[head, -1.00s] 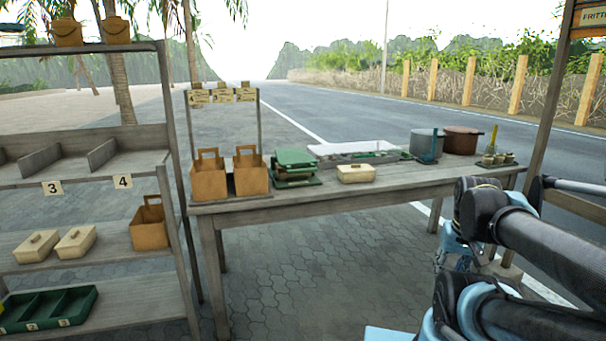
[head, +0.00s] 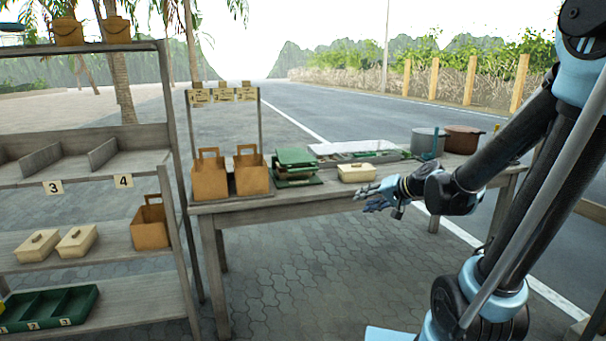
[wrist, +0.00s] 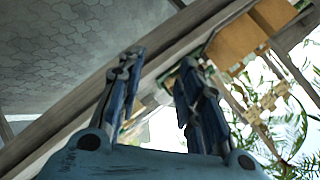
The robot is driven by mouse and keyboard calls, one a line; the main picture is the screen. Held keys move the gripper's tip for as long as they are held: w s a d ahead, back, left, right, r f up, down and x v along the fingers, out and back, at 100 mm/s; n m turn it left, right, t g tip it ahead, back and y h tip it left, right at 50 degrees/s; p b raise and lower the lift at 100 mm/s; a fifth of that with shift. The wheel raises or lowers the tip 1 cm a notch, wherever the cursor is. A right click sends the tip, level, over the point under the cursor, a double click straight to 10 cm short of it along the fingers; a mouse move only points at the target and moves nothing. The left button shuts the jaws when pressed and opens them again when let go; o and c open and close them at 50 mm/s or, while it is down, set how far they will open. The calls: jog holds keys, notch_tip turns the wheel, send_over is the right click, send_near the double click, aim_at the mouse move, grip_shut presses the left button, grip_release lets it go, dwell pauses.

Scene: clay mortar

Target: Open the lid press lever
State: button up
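A green press-like device (head: 296,166) stands on the wooden table, right of two brown baskets. It looks like the lid press; its upper green plate sits above a lower green base. I cannot clearly make out its lever. My gripper (head: 368,197) is at the table's front edge, to the right of the press and apart from it, pointing left. In the wrist view my gripper (wrist: 160,68) has its two fingers spread with nothing between them.
A cream lidded box (head: 356,173) sits on the table (head: 230,203) close to my gripper. Brown baskets (head: 210,178), a pale tray (head: 350,148) and pots (head: 461,140) also stand there. A shelf rack (head: 110,265) is at left. The paved floor in front is clear.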

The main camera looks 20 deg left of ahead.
jog(key=w+a+r+m+t+y, duration=0.2)
jog(key=w+a+y, duration=0.1)
jog(key=w+a, duration=0.4)
jog(key=m+t+y, duration=0.2)
jog(key=m, duration=0.3)
send_near(304, 171)
jog(key=x, duration=1.1)
jog(key=shift+w, duration=0.1)
